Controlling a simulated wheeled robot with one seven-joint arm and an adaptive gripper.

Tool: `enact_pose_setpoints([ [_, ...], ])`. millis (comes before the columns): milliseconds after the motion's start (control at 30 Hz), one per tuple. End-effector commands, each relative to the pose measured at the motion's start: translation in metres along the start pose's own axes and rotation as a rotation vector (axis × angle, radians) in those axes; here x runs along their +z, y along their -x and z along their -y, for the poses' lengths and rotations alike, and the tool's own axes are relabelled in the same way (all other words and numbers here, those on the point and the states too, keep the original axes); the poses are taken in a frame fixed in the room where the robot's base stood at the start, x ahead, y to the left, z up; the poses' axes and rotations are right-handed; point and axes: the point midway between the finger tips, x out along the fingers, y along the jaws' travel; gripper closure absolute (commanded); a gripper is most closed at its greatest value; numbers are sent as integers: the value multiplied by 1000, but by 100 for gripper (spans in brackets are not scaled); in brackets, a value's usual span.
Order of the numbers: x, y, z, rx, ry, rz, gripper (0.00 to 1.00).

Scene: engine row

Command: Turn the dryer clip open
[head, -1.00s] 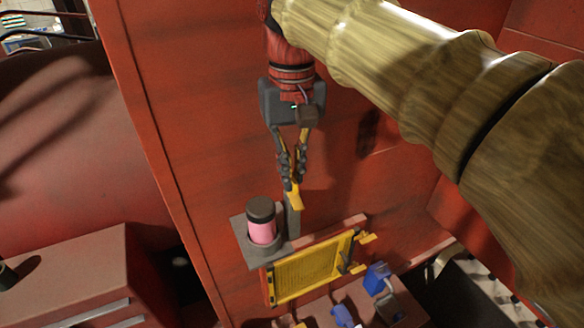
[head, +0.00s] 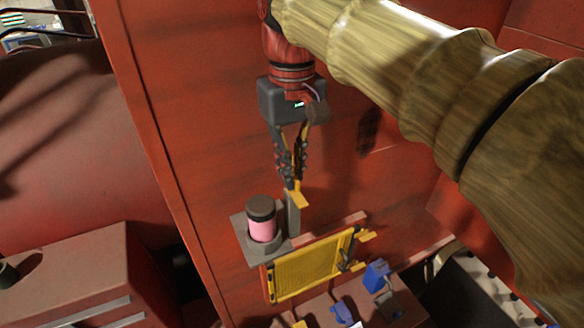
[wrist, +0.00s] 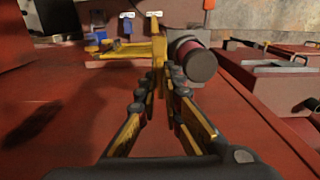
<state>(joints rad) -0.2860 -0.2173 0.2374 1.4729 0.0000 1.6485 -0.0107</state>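The dryer clip is a small yellow lever (head: 299,198) on top of a grey upright post beside a pink canister with a dark cap (head: 262,222). In the wrist view the clip (wrist: 158,52) stands as a narrow yellow bar between my fingertips, and the canister (wrist: 195,62) lies just right of it. My gripper (head: 291,183) comes down from above along the red wall. Its two fingers (wrist: 160,85) are close together on either side of the clip and appear closed on it. The exact contact is partly hidden by the fingertips.
A red box (head: 75,280) stands at lower left. The red wall (head: 205,110) around my gripper is mostly bare.

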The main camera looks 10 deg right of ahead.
Motion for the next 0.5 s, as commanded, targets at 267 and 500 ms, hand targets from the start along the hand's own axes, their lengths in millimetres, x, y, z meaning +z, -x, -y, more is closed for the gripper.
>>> enact_pose_setpoints([
  [267,0,0,0,0,-1,0,75],
  [500,0,0,0,0,-1,0,75],
])
